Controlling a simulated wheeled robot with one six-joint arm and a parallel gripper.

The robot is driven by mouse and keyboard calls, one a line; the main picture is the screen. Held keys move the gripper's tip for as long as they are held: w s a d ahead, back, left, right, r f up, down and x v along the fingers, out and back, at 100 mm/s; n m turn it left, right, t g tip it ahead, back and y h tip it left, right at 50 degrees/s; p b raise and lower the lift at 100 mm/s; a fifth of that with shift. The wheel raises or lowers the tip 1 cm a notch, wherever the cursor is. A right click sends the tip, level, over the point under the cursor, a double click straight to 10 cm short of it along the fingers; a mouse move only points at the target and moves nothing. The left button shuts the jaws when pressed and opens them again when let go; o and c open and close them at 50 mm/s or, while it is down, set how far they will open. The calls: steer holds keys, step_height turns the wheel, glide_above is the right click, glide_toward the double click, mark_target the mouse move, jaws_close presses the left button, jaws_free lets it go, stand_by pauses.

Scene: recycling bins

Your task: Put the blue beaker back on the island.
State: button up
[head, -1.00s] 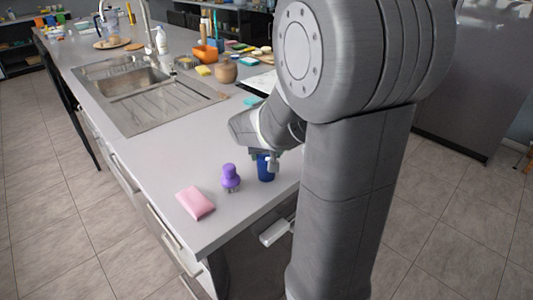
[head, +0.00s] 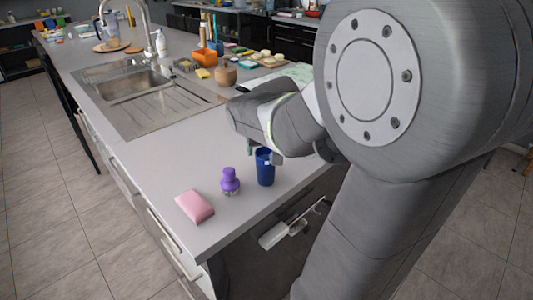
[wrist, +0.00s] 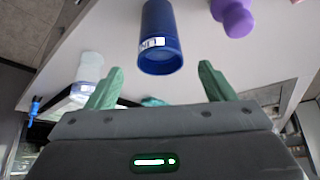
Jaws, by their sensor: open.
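The blue beaker (head: 265,168) stands upright on the grey island (head: 180,170), near its right edge. In the wrist view the blue beaker (wrist: 160,35) is beyond the fingertips and lies across the line between them, clear of both. My gripper (wrist: 161,66) is open, with its two green fingers spread and nothing held. In the head view my gripper is just behind and above the beaker, partly hidden by my wrist.
A purple brush (head: 230,182) stands close to the left of the beaker, and a pink sponge (head: 195,206) lies near the front edge. The sink (head: 135,85), a wooden jar (head: 227,73) and an orange container (head: 206,57) are further back. Bare countertop lies left of the brush.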

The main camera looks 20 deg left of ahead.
steer(key=shift+v, duration=2.7)
